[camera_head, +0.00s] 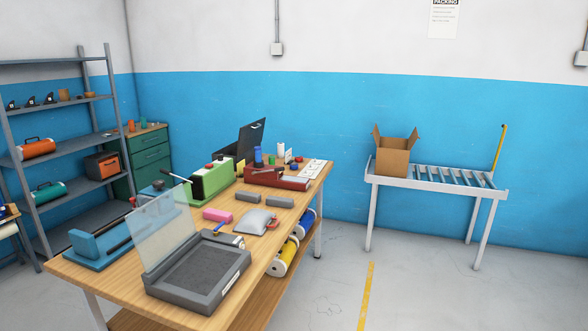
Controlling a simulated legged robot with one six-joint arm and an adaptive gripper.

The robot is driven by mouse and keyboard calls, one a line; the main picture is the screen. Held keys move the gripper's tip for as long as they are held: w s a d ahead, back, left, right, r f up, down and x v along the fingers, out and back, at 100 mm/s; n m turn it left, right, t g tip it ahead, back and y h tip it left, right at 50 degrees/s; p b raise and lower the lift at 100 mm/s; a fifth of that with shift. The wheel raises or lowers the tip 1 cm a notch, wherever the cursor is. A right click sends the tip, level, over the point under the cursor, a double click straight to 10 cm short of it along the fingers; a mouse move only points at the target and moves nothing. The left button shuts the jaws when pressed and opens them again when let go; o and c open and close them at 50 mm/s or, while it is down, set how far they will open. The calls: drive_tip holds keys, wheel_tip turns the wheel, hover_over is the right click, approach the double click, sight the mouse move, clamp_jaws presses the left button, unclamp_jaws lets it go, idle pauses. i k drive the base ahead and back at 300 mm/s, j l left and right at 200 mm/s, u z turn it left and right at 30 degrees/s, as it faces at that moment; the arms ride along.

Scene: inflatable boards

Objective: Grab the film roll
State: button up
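A white roll with a yellow end (284,258) sits on the lower level of the wooden workbench (112,285), at its right side. A second roll with a blue end (306,222) is just behind it, under the bench top. I cannot tell which one is the film roll. The bench top and its edge partly hide both rolls. My gripper is not in view.
The bench top holds a grey tray with a raised clear lid (198,270), a green machine (211,180) and a red machine (275,179). A roller conveyor (436,180) with an open cardboard box (394,155) stands back right. The floor right of the bench is clear.

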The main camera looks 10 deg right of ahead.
sight(281, 145)
drive_tip(key=i+j+u, duration=0.15)
drive_tip(key=j+u, duration=0.2)
drive_tip(key=i+j+u, duration=0.2)
drive_tip(key=j+u, duration=0.2)
drive_tip(key=i+j+u, duration=0.55)
drive_tip(key=j+u, duration=0.2)
drive_tip(key=i+j+u, duration=0.25)
drive_tip(key=i, duration=0.15)
drive_tip(key=i+j+u, duration=0.3)
drive_tip(key=i, duration=0.15)
drive_tip(key=i+u, duration=0.25)
drive_tip(key=i, duration=0.15)
drive_tip(key=i+z, duration=0.2)
drive_tip(key=i, duration=0.55)
drive_tip(key=i+j+z, duration=0.2)
drive_tip(key=i, duration=0.55)
drive_tip(key=i+l+z, duration=0.25)
drive_tip(key=i+z, duration=0.75)
drive_tip(key=i+j+z, duration=0.25)
drive_tip(key=i+z, duration=0.2)
drive_tip(key=i, duration=0.15)
drive_tip(key=i+l+z, duration=0.1)
drive_tip(key=i+z, duration=0.4)
drive_tip(key=i, duration=0.3)
drive_tip(key=i+j+z, duration=0.2)
drive_tip(key=i+z, duration=0.25)
drive_tip(key=i, duration=0.35)
drive_tip(key=i+j+z, duration=0.1)
drive_tip(key=i+z, duration=0.3)
drive_tip(key=i, duration=1.1)
